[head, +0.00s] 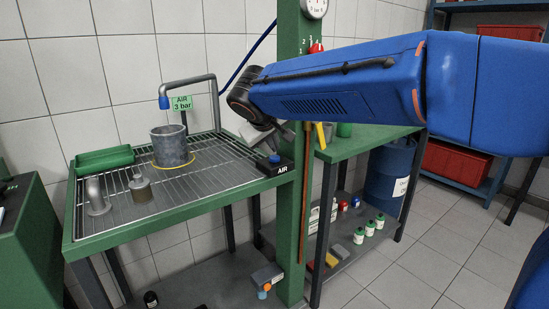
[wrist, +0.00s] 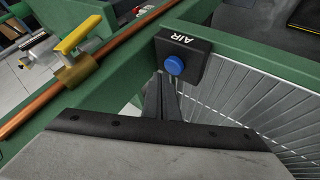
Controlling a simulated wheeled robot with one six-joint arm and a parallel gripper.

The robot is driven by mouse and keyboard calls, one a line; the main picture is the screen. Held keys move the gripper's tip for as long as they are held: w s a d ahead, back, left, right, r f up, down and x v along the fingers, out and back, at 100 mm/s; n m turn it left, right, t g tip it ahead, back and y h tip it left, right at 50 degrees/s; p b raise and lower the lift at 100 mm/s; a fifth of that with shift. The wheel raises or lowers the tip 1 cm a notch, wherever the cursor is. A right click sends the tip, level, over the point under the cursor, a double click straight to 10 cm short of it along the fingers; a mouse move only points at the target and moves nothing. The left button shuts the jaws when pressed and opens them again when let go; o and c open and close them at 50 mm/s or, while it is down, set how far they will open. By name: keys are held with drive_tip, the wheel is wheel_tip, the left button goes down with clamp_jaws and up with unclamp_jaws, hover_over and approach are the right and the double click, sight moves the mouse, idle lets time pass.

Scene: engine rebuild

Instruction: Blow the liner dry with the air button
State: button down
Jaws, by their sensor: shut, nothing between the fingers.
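The liner (head: 172,150), a grey open cylinder, stands upright on the wire rack, with a yellow ring around its base. A bent grey pipe with a blue nozzle (head: 164,102) ends above it, apart from it. The air button (head: 274,158) is blue on a black box marked AIR at the bench's right front corner; it also shows in the wrist view (wrist: 174,65). My gripper (wrist: 160,88) is shut and empty, its fingertips close to the button. I cannot tell whether they touch it. In the head view my wrist partly hides the gripper.
A green post (head: 288,230) stands right beside the button box. A copper pipe with a yellow lever valve (wrist: 75,72) runs close by.

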sight(274, 158)
drive_tip(key=shift+f, duration=1)
idle(1.0)
drive_tip(key=shift+r, duration=1)
drive_tip(key=shift+r, duration=0.1)
drive_tip(key=shift+r, duration=2.4)
idle(2.5)
